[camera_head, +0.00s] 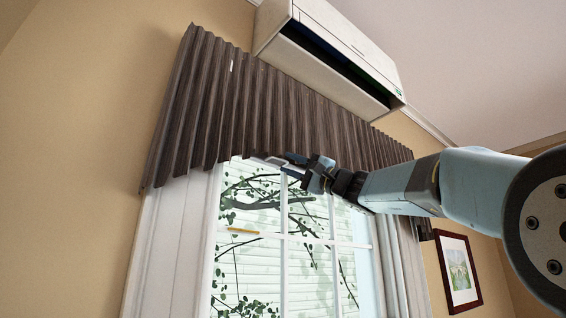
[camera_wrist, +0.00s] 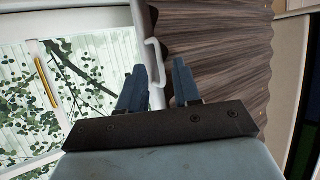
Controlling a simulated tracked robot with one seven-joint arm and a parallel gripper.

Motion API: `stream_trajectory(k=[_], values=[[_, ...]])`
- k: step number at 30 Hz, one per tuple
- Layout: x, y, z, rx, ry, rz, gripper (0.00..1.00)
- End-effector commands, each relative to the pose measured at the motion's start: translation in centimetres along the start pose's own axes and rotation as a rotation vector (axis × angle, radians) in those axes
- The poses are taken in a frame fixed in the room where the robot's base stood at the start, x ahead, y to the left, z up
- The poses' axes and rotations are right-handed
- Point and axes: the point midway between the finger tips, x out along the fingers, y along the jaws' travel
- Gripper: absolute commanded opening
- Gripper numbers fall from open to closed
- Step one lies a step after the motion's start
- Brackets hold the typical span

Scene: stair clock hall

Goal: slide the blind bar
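The dark brown pleated blind (camera_head: 270,108) hangs over the upper part of the window, and it fills the right of the wrist view (camera_wrist: 225,60). A pale grey bar (camera_wrist: 144,22) with a small bent handle (camera_wrist: 152,52) runs along the blind's lower edge. In the head view a short pale piece of the bar (camera_head: 262,161) shows by that edge. My gripper (camera_head: 284,164) is at the blind's lower edge. In the wrist view its two dark blue fingers (camera_wrist: 159,66) are apart, with the handle at the gap between them. Whether they touch it cannot be told.
A white air conditioner (camera_head: 330,58) juts out above the blind. The white-framed window (camera_head: 283,262) lies below, with a yellow strip (camera_head: 243,231) on it. A framed picture (camera_head: 458,272) hangs at the right.

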Motion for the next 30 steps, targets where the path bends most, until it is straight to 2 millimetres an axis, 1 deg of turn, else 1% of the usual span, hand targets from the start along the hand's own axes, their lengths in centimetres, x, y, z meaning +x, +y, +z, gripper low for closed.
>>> stream_trajectory(k=[1,3,7,11,18,28,30], values=[[0.7,0.1,0.0,0.000,-0.001,0.000,0.33],[1.5,0.0,0.0,-0.001,-0.002,0.000,0.33],[2.4,0.0,0.0,0.001,-0.001,0.000,0.33],[2.7,0.0,0.0,0.001,0.000,0.000,0.33],[2.7,0.0,0.0,0.001,0.000,0.000,0.33],[2.7,0.0,0.0,0.000,0.001,0.000,0.01],[2.7,0.0,0.0,0.000,0.001,0.000,0.00]])
